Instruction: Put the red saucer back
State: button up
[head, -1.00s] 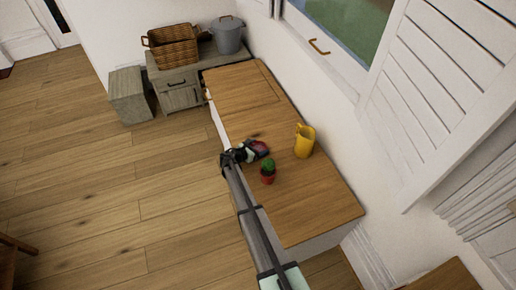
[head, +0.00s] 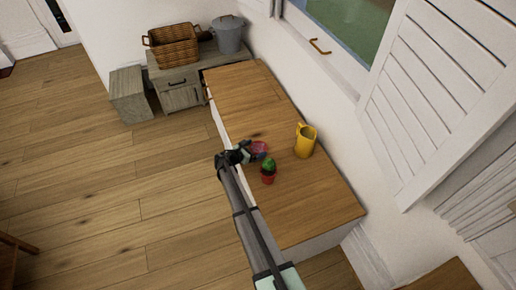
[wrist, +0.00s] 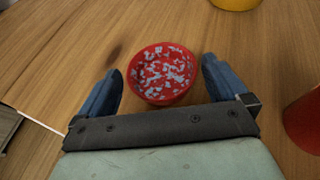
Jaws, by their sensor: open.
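The red saucer (head: 259,147), round with pale speckles, rests on the wooden top of the low cabinet (head: 315,208). It also shows in the wrist view (wrist: 162,74), face up. My gripper (wrist: 161,72) is open, with one blue finger on each side of the saucer's near part and a gap visible on both sides. In the head view my gripper (head: 252,155) is low over the cabinet's left edge, partly in front of the saucer.
A small cactus in a red pot (head: 268,174) stands close to the right of my gripper. A yellow pitcher (head: 305,141) stands farther right, near the wall. The far end of the cabinet top is clear. A wicker basket (head: 172,45) and a grey bucket (head: 229,35) stand beyond.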

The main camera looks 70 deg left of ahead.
jog(key=v, duration=0.9)
